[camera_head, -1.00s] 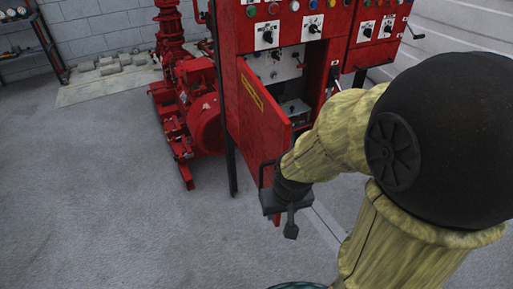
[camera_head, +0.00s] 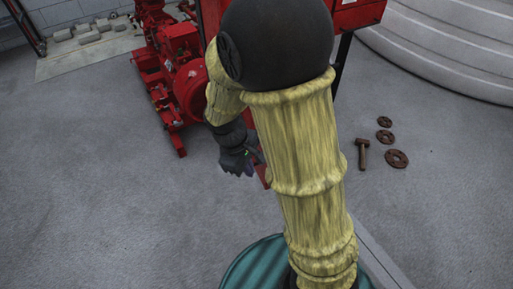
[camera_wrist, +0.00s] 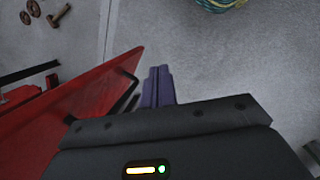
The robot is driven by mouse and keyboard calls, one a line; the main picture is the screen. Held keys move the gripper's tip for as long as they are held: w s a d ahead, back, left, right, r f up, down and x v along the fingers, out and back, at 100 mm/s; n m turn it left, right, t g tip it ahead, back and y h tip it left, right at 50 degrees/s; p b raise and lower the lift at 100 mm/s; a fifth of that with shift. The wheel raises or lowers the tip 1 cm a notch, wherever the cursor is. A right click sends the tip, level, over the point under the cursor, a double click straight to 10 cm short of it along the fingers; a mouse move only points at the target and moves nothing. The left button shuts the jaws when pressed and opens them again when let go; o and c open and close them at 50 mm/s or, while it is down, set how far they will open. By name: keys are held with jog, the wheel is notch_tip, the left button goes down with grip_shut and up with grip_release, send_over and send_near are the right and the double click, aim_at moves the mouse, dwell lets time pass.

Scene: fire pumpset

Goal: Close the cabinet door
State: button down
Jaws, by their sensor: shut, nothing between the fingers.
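The red cabinet (camera_head: 358,14) is mostly hidden behind my arm in the head view. Its red door (camera_wrist: 75,110) fills the left of the wrist view and stands open; only a thin red strip of it (camera_head: 267,177) shows beside my arm in the head view. A thin black handle (camera_wrist: 122,90) is near the door's edge. My gripper (camera_wrist: 158,72) is shut and empty, with its fingers just right of the handle in the wrist view. In the head view my gripper (camera_head: 237,165) hangs left of the door strip. Whether it touches the door cannot be told.
A red pump (camera_head: 185,85) stands behind at the left. A hammer (camera_head: 362,153) and rusty discs (camera_head: 396,159) lie on the floor at the right. The grey floor at the left (camera_head: 90,190) is clear.

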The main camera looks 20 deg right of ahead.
jog(key=w+a+r+n+t+h+p, duration=0.1)
jog(key=w+a+n+h+p, duration=0.3)
jog(key=n, duration=0.6)
jog(key=w+a+r+h, duration=0.1)
jog(key=a+h, duration=0.1)
jog(key=shift+a+r, duration=0.15)
jog(key=shift+a, duration=0.25)
jog(key=d+r+b+x, duration=0.1)
jog(key=d+r+x, duration=0.1)
jog(key=x, duration=1)
jog(key=shift+w+d+f, duration=0.25)
jog(key=shift+w+d, duration=0.1)
